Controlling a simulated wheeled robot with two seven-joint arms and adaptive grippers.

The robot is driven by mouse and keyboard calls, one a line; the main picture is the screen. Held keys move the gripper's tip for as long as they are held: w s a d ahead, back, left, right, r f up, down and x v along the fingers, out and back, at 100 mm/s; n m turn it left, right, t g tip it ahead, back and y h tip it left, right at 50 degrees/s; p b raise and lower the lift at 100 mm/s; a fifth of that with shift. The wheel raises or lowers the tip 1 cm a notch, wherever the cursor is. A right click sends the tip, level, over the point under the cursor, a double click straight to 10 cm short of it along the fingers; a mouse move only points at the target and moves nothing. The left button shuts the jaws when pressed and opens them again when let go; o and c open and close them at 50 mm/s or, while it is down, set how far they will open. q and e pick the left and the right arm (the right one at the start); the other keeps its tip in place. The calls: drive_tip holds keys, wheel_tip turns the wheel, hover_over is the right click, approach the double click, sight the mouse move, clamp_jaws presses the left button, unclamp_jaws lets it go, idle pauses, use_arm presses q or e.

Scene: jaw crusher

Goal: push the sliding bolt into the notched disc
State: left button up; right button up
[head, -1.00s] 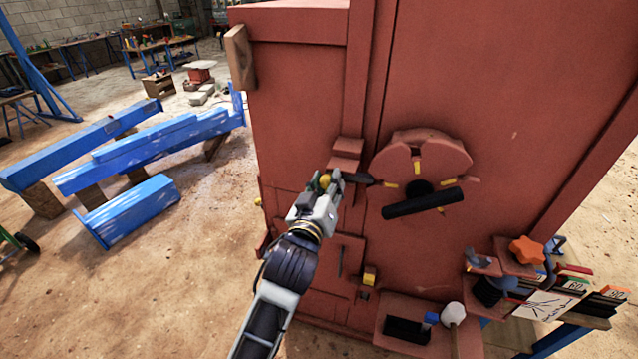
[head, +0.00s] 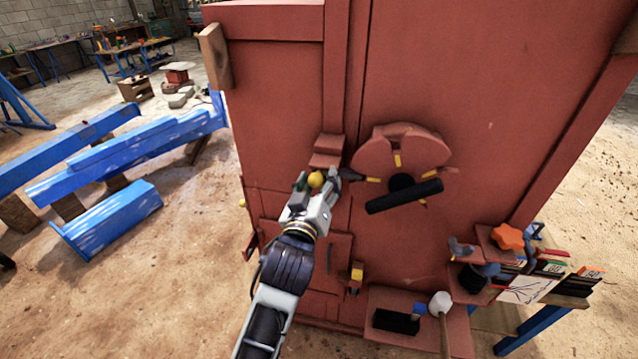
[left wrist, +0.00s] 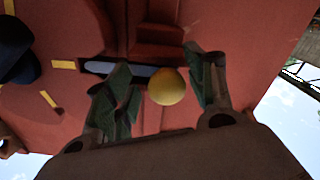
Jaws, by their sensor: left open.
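The notched disc (head: 430,151) is a red wheel on the crusher's red front, with yellow marks and a black handle bar (head: 405,196). The sliding bolt shows in the left wrist view as a grey bar (left wrist: 135,70) pointing at a yellow mark by the disc. Its round yellow knob (head: 316,179) also shows in the left wrist view (left wrist: 167,86). My left gripper (head: 324,181) is open, with one finger on each side of the knob. I cannot tell if a finger touches it. The bolt's tip is hard to make out. My right gripper is out of view.
A red step-shaped block (head: 328,150) sits just above the knob. Below the disc are a shelf (head: 460,336) with a white-headed mallet (head: 440,304) and a ledge with an orange star knob (head: 508,236). Blue beams (head: 130,155) lie on the floor at left.

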use_arm(q)
drive_tip(key=shift+a, duration=0.25)
